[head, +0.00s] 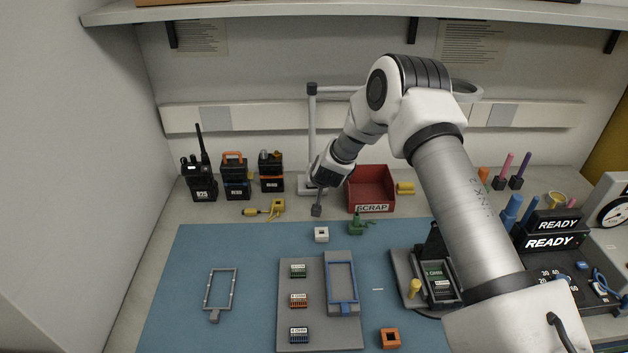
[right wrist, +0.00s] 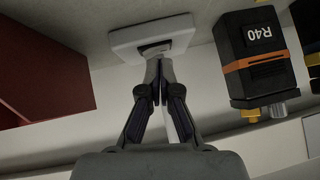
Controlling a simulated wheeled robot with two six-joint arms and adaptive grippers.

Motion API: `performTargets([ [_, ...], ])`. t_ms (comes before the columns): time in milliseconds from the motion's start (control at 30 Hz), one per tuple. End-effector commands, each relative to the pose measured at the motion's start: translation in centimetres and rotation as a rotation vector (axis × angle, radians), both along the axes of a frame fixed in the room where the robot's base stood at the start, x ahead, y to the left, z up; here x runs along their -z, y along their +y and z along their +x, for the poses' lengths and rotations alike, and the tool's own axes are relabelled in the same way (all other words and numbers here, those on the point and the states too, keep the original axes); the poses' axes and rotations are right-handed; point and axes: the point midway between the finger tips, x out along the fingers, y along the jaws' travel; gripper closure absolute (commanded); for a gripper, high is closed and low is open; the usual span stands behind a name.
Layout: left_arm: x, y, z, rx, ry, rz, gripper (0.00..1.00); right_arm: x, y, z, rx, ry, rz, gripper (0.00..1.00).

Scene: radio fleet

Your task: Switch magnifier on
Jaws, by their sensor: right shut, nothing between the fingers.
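The magnifier stands at the back of the bench, with a grey upright post (head: 312,130), a horizontal arm and a ring-shaped head (head: 468,91) partly hidden behind my right arm. Its pale square base (head: 303,186) also shows in the right wrist view (right wrist: 122,43). My right gripper (head: 317,209) is shut and empty, pointing down just in front of the base. In the right wrist view the closed fingertips (right wrist: 159,68) overlap the middle of the base. My left gripper is not in view.
A red SCRAP bin (head: 371,190) stands right of the gripper. Battery packs (head: 271,172) and a radio (head: 200,178) stand left. A white block (head: 321,234) and green part (head: 360,225) lie in front. The blue mat (head: 190,300) has free room at left.

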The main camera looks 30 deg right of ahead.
Motion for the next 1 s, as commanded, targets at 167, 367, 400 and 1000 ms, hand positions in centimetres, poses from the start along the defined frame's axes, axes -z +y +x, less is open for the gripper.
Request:
performTargets([
  [167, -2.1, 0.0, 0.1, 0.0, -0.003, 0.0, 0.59, -3.8, 0.8, -1.3, -0.003, -0.001, 0.003, 1.0],
  [367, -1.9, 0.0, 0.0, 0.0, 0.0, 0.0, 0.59, -7.1, 2.3, -4.4, -0.004, -0.002, 0.002, 1.0],
  [400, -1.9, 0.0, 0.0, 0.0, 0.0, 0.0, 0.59, -7.7, 2.5, -4.9, -0.003, -0.002, 0.002, 1.0],
  [1000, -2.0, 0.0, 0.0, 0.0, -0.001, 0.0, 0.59, -9.3, 3.2, -6.4, -0.003, 0.0, 0.0, 1.0],
])
